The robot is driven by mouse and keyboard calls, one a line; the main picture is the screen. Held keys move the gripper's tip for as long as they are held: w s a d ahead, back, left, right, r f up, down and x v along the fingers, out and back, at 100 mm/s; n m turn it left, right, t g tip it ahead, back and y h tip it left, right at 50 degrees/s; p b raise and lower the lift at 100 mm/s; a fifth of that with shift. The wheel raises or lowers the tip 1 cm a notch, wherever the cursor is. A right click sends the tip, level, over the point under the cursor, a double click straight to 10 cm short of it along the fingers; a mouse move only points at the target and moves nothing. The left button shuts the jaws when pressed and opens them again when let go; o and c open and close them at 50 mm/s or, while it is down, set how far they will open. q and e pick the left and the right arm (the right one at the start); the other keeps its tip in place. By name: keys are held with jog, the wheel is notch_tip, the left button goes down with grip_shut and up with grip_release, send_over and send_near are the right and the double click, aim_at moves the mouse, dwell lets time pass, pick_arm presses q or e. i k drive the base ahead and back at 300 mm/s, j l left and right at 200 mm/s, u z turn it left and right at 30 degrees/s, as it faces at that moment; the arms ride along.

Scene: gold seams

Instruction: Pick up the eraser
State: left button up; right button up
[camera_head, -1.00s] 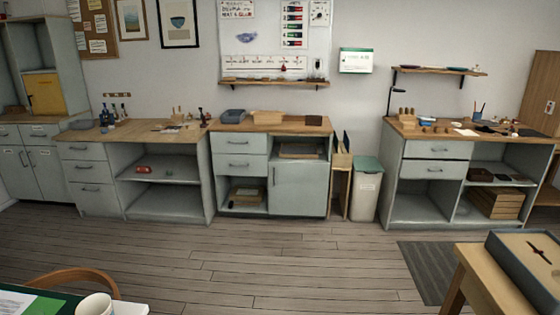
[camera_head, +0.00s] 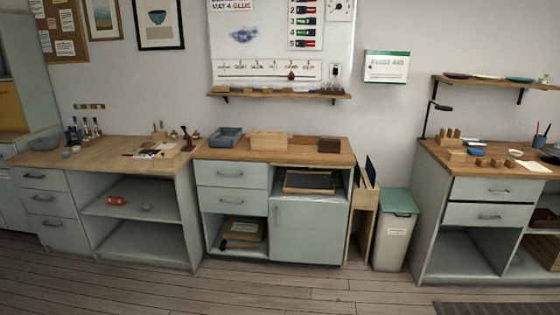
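I cannot make out for certain which thing is the eraser. Small items, too small to tell apart, sit on the wooden ledge (camera_head: 285,95) under the whiteboard (camera_head: 270,45). A small dark brown block (camera_head: 329,145) lies at the right end of the middle cabinet's wooden top (camera_head: 220,155). Neither of my grippers is in view.
A grey-blue tray (camera_head: 226,137) and a wooden box (camera_head: 269,141) stand on the middle cabinet. A bin (camera_head: 394,240) with a green lid stands to its right. Cluttered counters flank both sides. The plank floor (camera_head: 300,290) in front is clear.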

aim_at(217, 89)
jog(key=i+j+z, duration=0.1)
jog(key=i+j, duration=0.2)
jog(key=i, duration=0.25)
jog(key=i+j+z, duration=0.1)
jog(key=i+j, duration=0.25)
jog(key=i, duration=0.2)
jog(key=i+j+z, duration=0.1)
jog(key=i+j, duration=0.3)
jog(key=i, duration=0.15)
jog(key=j, duration=0.5)
jog(key=i+j+u, duration=0.1)
jog(key=j, duration=0.45)
jog(key=i+j, duration=0.1)
jog(key=j, duration=0.4)
jog(key=j+u, duration=0.1)
jog(key=j, duration=0.4)
jog(key=i, duration=0.05)
